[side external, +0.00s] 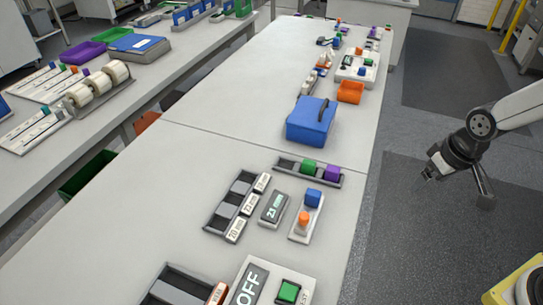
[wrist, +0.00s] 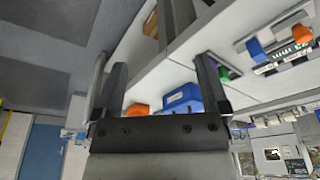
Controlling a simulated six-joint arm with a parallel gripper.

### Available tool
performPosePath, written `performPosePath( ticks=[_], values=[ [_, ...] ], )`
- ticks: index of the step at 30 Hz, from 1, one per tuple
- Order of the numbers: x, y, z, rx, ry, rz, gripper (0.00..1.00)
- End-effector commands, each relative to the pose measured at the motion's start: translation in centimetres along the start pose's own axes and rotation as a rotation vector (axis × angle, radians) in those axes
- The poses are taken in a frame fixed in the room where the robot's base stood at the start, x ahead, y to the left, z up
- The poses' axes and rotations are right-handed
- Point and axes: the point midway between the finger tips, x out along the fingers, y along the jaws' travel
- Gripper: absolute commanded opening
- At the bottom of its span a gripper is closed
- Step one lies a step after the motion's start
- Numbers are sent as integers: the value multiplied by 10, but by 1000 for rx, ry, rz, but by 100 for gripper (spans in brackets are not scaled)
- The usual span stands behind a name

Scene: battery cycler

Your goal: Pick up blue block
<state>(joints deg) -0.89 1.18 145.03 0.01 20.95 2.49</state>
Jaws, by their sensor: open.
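The blue block (side external: 313,197) sits at the far end of a small light plate on the near part of the white table, with an orange knob (side external: 304,218) at the plate's other end. The blue block also shows in the wrist view (wrist: 254,48), at the upper right. My gripper (side external: 430,174) is over the floor to the right of the table, well apart from the block. In the wrist view its two dark fingers stand wide apart with nothing between them (wrist: 161,65).
A dark rail (side external: 290,163) holds a green block (side external: 308,167) and a purple block (side external: 333,173) just beyond the blue block. A display (side external: 273,208) and slotted tray (side external: 229,212) stand left of it. A blue case (side external: 312,123) and orange bin (side external: 350,92) stand farther back.

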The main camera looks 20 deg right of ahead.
Motion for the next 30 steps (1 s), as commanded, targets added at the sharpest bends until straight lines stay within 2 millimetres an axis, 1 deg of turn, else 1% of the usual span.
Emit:
performPosePath(
  ticks=[5,8,12,14,18,24,27,30],
  values=[
    [5,-17,-23,83,-27,-8,94],
    [9,-33,-40,157,-53,-10,94],
    [18,-62,-66,278,-92,-6,94],
    [22,-76,-75,332,-108,-1,94],
    [32,-110,-95,456,-144,17,94],
    [46,-158,-113,621,-186,55,94],
    [52,-177,-118,684,-198,73,94],
    [55,-188,-120,727,-206,86,94]
  ],
)
